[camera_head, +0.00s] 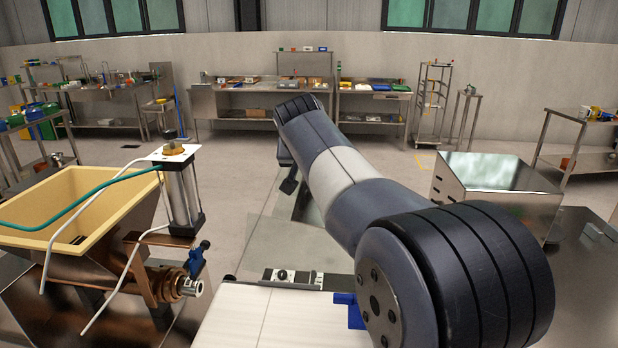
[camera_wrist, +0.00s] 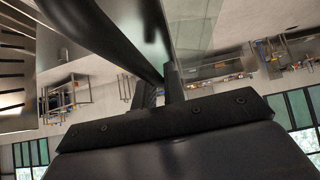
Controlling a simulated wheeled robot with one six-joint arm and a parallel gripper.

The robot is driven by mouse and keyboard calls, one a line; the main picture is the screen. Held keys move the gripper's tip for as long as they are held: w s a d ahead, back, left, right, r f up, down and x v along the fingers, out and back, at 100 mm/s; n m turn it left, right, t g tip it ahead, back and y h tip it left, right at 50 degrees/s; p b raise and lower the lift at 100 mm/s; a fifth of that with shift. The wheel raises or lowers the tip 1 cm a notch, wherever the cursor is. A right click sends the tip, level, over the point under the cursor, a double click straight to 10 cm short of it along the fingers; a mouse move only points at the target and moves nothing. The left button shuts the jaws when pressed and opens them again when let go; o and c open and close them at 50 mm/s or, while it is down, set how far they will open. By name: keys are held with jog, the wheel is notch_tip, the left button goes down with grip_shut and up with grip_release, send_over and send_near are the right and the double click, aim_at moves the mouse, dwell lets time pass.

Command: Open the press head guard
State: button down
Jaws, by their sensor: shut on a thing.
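The press head guard (camera_head: 295,245) looks like a clear panel with thin edges, standing behind the white worktop in the head view. My arm reaches over it and hides part of it. In the wrist view a dark bar (camera_wrist: 110,38) runs from the upper left down to my gripper (camera_wrist: 168,88), with a clear, shiny panel beside it. My gripper is shut on what looks like this bar of the guard; the contact itself is partly hidden by the dark gripper body.
A cream hopper (camera_head: 75,205) with hoses and a cylinder (camera_head: 182,195) stands at left. A control strip (camera_head: 290,277) sits on the front edge of the machine. A steel box (camera_head: 497,185) stands at right. Workbenches line the far wall, with open floor before them.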

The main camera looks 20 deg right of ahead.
jog(key=shift+m+t+y, duration=0.4)
jog(key=shift+m+y, duration=0.1)
jog(key=shift+y, duration=0.2)
jog(key=shift+s+d+r+p, duration=0.15)
jog(key=shift+s+d+r, duration=0.2)
jog(key=shift+d, duration=0.25)
jog(key=shift+s+d+r+p, duration=0.1)
jog(key=shift+s+d+r, duration=0.1)
jog(key=shift+d+r, duration=0.3)
jog(key=shift+s+d+r+p, duration=0.15)
jog(key=shift+s+d+r, duration=0.2)
jog(key=shift+d, duration=0.3)
jog(key=c, duration=1.5)
grip_release()
jog(key=shift+c, duration=0.2)
jog(key=shift+o, duration=0.3)
jog(key=b+v, duration=0.2)
jog(key=v, duration=0.8)
jog(key=shift+s+r, duration=0.2)
jog(key=shift+r, duration=0.1)
jog(key=shift+a+f, duration=0.1)
